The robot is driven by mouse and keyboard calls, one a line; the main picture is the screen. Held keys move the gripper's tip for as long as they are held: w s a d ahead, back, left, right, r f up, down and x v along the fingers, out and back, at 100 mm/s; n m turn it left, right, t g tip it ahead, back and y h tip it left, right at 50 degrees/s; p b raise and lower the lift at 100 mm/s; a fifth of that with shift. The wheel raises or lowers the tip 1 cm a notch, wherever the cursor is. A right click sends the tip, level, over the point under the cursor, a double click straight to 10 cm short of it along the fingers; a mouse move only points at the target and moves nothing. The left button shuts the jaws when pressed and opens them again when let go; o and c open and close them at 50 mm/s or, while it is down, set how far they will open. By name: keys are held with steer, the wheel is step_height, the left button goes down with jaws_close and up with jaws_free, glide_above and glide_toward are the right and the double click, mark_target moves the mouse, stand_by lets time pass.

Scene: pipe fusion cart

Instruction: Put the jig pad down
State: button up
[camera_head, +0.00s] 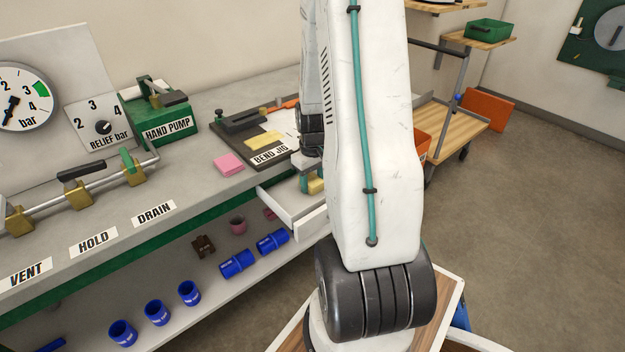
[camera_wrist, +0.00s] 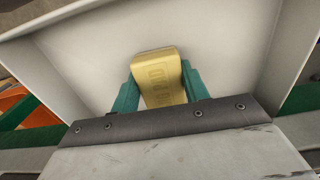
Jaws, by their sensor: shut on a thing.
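The jig pad (camera_wrist: 158,72) is a yellow block with dark lettering. In the wrist view it sits between the two teal fingers of my gripper (camera_wrist: 160,88), which is shut on it. White walls and a white floor surround it, those of the open drawer (camera_wrist: 88,62). In the head view the drawer (camera_head: 283,207) is pulled out from under the bench, and my gripper (camera_head: 308,184) is at it with part of the yellow pad (camera_head: 316,186) showing. My arm hides much of this spot. I cannot tell whether the pad touches the drawer floor.
The bend jig (camera_head: 232,130) lies on the bench above the drawer, with a yellow piece (camera_head: 264,140) on it. A pink pad (camera_head: 229,164) and the green hand pump (camera_head: 160,118) are nearby. Blue sleeves (camera_head: 237,263) stand and lie on the lower shelf.

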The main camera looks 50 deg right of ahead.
mark_target(312, 179)
steer(key=o, duration=1)
steer(key=shift+f, duration=0.1)
steer(key=shift+c, duration=0.2)
step_height(312, 179, up, 12)
steer(key=a+r, duration=0.7)
steer(key=a, duration=0.3)
steer(key=s+a+r+n, duration=0.1)
steer(key=s+a+r, duration=0.2)
steer(key=a, duration=0.3)
steer(key=s+a+r, duration=0.3)
steer(key=s+a, duration=0.3)
steer(key=a, duration=0.1)
steer(key=s+a+r+n+t, duration=0.1)
steer(key=s+a+r, duration=0.2)
steer(key=a, duration=0.4)
steer(key=shift+s+a+r+n, duration=0.2)
steer(key=shift+s+a+n, duration=0.1)
steer(key=shift+s, duration=0.5)
